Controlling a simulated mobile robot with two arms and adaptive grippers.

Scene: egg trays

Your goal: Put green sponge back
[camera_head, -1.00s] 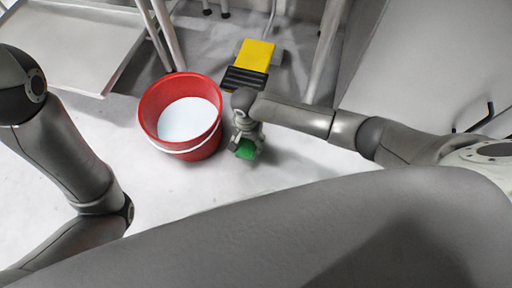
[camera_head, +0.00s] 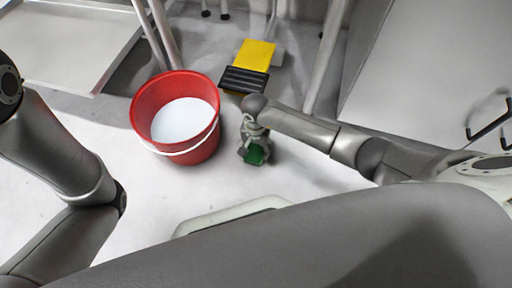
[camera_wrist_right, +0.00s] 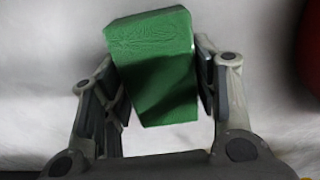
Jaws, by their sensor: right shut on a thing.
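The green sponge (camera_head: 257,155) is a block held in my right gripper (camera_head: 254,150), to the right of the red bucket (camera_head: 200,147) in the head view. In the right wrist view the sponge (camera_wrist_right: 155,70) sits between the two fingers of my right gripper (camera_wrist_right: 160,85), which are shut on its sides. It is slightly tilted there. The bucket holds a whitish, round surface inside and has a white handle. My left arm shows at the left of the head view, but its gripper is out of view.
A yellow and black pedal-like object (camera_head: 250,66) lies on the floor behind the bucket. Metal legs (camera_head: 328,55) stand at the back. A grey tray-like surface (camera_head: 70,40) is at the upper left. A grey panel (camera_head: 425,75) is on the right.

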